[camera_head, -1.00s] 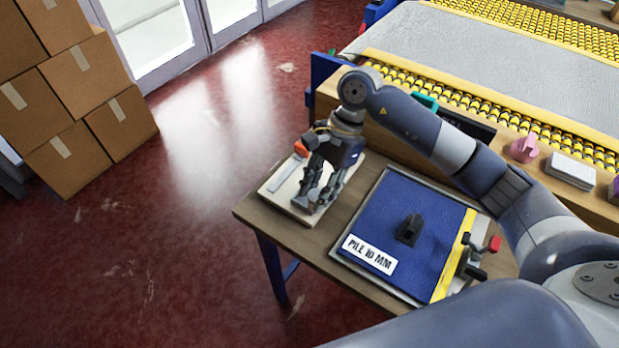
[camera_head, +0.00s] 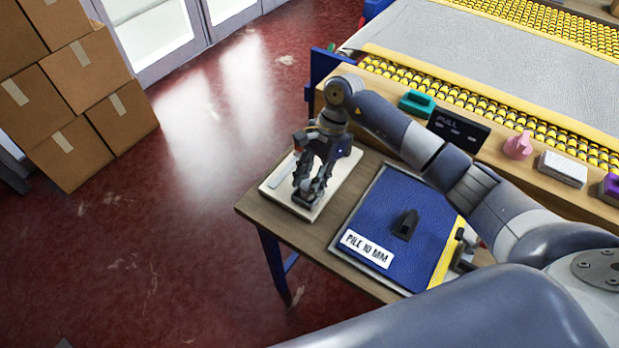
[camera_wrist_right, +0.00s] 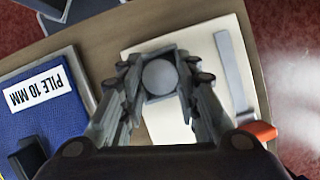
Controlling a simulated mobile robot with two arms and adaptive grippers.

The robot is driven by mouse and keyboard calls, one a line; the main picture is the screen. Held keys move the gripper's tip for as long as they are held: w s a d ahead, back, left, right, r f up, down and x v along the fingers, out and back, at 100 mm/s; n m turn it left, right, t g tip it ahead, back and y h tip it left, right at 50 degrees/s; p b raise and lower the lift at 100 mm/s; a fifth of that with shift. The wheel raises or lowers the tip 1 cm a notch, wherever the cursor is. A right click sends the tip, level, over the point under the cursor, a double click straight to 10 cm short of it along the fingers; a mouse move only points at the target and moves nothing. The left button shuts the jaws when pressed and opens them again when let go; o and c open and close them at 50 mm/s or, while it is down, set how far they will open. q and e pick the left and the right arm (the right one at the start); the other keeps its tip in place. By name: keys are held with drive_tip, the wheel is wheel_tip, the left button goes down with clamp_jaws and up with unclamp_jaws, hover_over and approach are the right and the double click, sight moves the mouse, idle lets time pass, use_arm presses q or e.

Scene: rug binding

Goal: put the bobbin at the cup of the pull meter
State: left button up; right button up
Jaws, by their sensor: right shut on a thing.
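My right gripper (camera_head: 307,194) reaches down over a cream board (camera_head: 330,198) at the table's left end. It is shut on a small grey round-topped piece, which I take to be the bobbin; its flat disc shows between the fingertips in the right wrist view (camera_wrist_right: 160,77). Dark squarish edges surround the disc; I cannot tell whether they are finger pads or the cup. The piece is over the board, but contact below is hidden. A dark panel reading PULL (camera_head: 459,130) stands on the wooden ledge. My left gripper is out of view.
The board carries a grey bar (camera_wrist_right: 234,75) and an orange block (camera_wrist_right: 259,130) close beside the gripper. A blue mat labelled PILE 10 MM (camera_head: 375,215) with a black upright piece (camera_head: 406,224) lies to the right. Teal (camera_head: 417,103) and pink (camera_head: 518,146) items sit on the ledge.

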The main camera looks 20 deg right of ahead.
drive_tip(key=shift+f, duration=0.15)
drive_tip(key=o, duration=1.1)
drive_tip(key=shift+r, duration=0.2)
drive_tip(key=shift+w+d+r, duration=0.15)
drive_tip(key=shift+r, duration=0.1)
drive_tip(key=b+v, duration=0.3)
drive_tip(key=v, duration=0.8)
drive_tip(key=shift+r, duration=0.2)
